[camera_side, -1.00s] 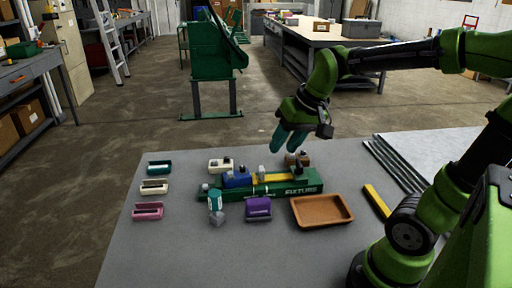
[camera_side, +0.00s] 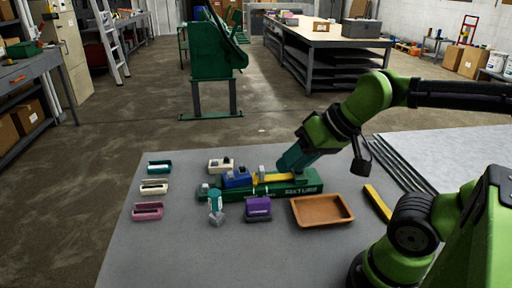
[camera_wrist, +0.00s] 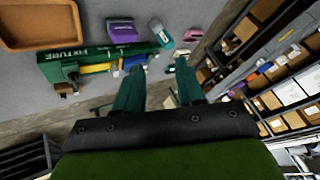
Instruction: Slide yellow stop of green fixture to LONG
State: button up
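The green fixture (camera_side: 308,188) lies on the grey table, with "FIXTURE" lettered on its right end. A yellow bar (camera_side: 276,178), seemingly its stop, lies along its top, beside a small grey upright block (camera_side: 262,173) and a blue block (camera_side: 237,178). The wrist view shows the fixture (camera_wrist: 90,54) and the yellow bar (camera_wrist: 98,68) left of my fingers. My gripper (camera_side: 284,164) is tilted, its teal fingers pointing down-left just behind and above the fixture's right half. In the wrist view my gripper (camera_wrist: 159,66) is open, with nothing between the fingers. Contact with the fixture cannot be told.
A brown tray (camera_side: 322,210) sits front right of the fixture. A purple block (camera_side: 258,209) and a teal-and-grey piece (camera_side: 216,207) stand in front. A cream block (camera_side: 220,165) is behind. Several coloured holders (camera_side: 148,211) line the left. A loose yellow bar (camera_side: 377,202) lies right.

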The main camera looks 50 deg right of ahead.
dwell(0.3)
jog(key=shift+c, duration=0.9)
jog(key=shift+w+f, duration=0.1)
jog(key=shift+f, duration=0.3)
jog(key=m+g+h, duration=0.2)
jog(key=m+g, duration=0.3)
jog(key=g, duration=0.2)
send_over(262, 168)
jog(key=shift+f, duration=0.85)
notch_tip(262, 168, down, 16)
jog(key=shift+f, duration=0.25)
jog(key=shift+c, duration=0.5)
grip_shut()
